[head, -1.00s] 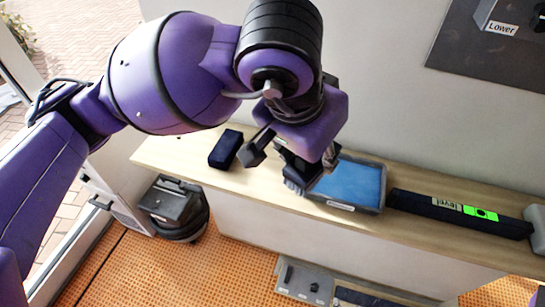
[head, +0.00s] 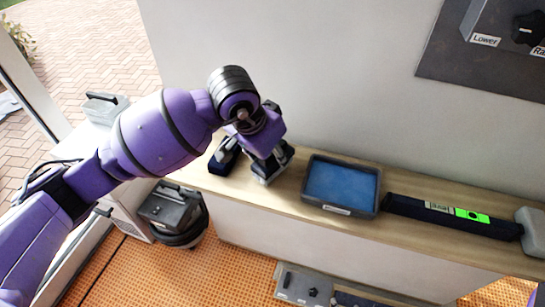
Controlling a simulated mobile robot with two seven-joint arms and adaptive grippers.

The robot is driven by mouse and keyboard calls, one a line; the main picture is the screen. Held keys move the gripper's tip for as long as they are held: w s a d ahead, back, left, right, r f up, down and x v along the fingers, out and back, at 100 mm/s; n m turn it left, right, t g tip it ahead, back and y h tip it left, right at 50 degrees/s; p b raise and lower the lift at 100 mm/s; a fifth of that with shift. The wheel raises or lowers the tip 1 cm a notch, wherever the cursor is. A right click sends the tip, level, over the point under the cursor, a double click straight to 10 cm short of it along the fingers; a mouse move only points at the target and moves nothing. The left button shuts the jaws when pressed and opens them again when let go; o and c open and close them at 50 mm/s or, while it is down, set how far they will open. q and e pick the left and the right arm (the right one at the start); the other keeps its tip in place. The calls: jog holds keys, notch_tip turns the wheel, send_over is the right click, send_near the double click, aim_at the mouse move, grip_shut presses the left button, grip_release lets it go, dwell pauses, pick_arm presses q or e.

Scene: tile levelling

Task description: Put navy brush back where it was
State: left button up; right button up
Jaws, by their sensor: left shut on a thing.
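My left gripper (head: 258,157) is shut on a dark brush (head: 267,170), which looks navy with greyish bristles at its lower end. The gripper and arm hide much of the brush. It is over the wooden bench top, between a navy block (head: 217,166) on its left and the blue tray on its right. I cannot tell whether the bristles touch the bench. The navy block is partly hidden by a gripper finger. My right gripper is not in view.
A grey tray (head: 340,211) with blue contents (head: 341,184) stands on the bench (head: 400,235). A black level (head: 440,214) lies to its right. A dark grey bucket (head: 170,208) stands on the orange floor. A wall panel (head: 470,65) hangs at upper right.

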pick_arm(q)
jog(key=shift+f, duration=0.6)
jog(key=shift+f, duration=0.15)
jog(key=o, duration=1.1)
jog(key=shift+r, duration=0.3)
jog(key=v, duration=1.1)
jog(key=shift+s+r, duration=0.25)
